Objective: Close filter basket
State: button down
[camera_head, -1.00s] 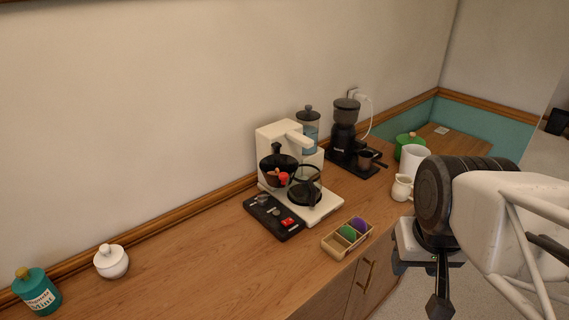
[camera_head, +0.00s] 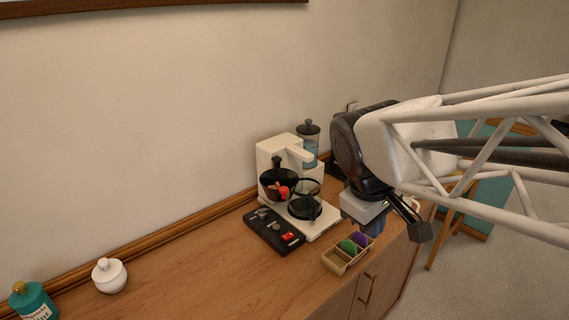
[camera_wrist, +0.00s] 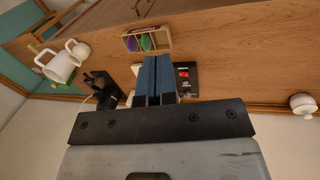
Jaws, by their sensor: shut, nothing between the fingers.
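The cream coffee maker (camera_head: 284,150) stands against the wall in the head view. Its black filter basket (camera_head: 272,188) sticks out at the front left of the machine, with a red part on it, and looks swung open. The glass carafe (camera_head: 305,207) sits on the base plate beside the basket. My gripper (camera_head: 373,228) is to the right of the coffee maker, above the counter's front edge and apart from the basket. In the wrist view its blue fingers (camera_wrist: 155,62) are together and empty. They hide most of the coffee maker there.
A wooden box (camera_head: 334,263) with green and purple items lies in front of the coffee maker. A black tray (camera_head: 262,228) is at its left. My arm hides the grinder in the head view. A white mug (camera_wrist: 62,68) shows in the wrist view. The counter's left is mostly clear.

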jog(key=w+a+r+n+t+h, duration=0.1)
jog(key=w+a+n, duration=0.3)
jog(key=a, duration=0.5)
jog(key=w+a+r+n+h, duration=0.1)
jog(key=w+a+n+h, duration=0.1)
jog(key=a+n, duration=0.4)
jog(key=w+a+r+n+t+h, duration=0.1)
jog(key=w+a+n, duration=0.4)
jog(key=a, duration=0.8)
jog(key=shift+w+a+r+n+t+h, duration=0.2)
jog(key=shift+w+n+t+h, duration=0.15)
jog(key=shift+n, duration=0.25)
jog(key=shift+d+f, duration=0.1)
jog(key=shift+f, duration=0.1)
send_near(282, 195)
notch_tip(282, 195, down, 4)
jog(key=shift+w+d+f, duration=0.1)
jog(key=shift+w+d, duration=0.45)
jog(key=shift+d, duration=0.2)
jog(key=shift+w+d+f, duration=0.1)
jog(key=shift+w+d, duration=0.4)
jog(key=shift+d, duration=0.25)
jog(key=shift+d, duration=0.2)
